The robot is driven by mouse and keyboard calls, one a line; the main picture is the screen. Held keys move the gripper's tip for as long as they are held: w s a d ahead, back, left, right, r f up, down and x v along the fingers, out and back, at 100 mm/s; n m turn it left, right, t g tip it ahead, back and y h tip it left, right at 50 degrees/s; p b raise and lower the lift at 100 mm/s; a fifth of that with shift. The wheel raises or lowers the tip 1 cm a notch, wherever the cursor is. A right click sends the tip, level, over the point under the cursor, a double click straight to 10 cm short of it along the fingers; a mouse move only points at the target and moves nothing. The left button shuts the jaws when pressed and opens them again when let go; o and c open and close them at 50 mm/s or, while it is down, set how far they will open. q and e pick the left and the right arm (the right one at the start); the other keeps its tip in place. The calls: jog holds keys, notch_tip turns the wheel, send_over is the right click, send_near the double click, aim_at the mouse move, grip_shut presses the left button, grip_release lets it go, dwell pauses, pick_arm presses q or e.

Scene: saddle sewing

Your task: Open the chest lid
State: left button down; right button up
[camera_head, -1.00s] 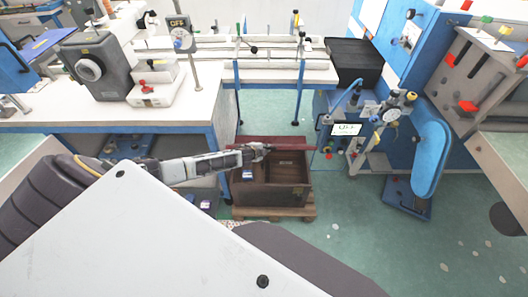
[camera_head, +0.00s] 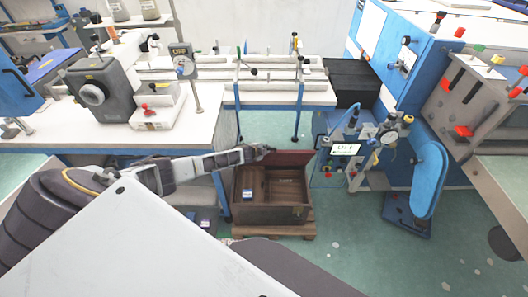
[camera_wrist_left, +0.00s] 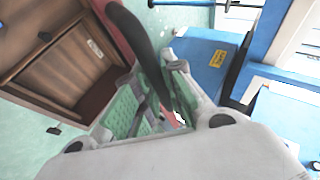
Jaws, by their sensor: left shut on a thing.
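The wooden chest (camera_head: 271,213) stands in the middle of the head view with its box open to view. Its dark red lid (camera_head: 293,158) is raised at the back, and its inner face shows. My left gripper (camera_head: 264,153) is at the lid's upper edge, left of its middle, and is shut on the lid. My right gripper is out of view.
The chest sits on a wooden pallet (camera_head: 272,230). A white bench (camera_head: 215,93) stands behind it, and a blue machine with a gauge (camera_head: 352,140) is close on the right. A small blue-labelled thing (camera_head: 248,194) lies in the chest.

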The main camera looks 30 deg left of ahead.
pick_arm(q)
jog(key=shift+w+a+r, duration=0.1)
jog(key=shift+w+r, duration=0.1)
jog(key=c, duration=1.6)
grip_release()
jog(key=shift+o, duration=0.5)
jog(key=shift+f, duration=0.1)
jog(key=shift+s, duration=0.1)
jog(key=shift+s, duration=0.1)
jog(key=v, duration=1.1)
jog(key=shift+s+r, duration=0.25)
jog(key=shift+r, duration=0.05)
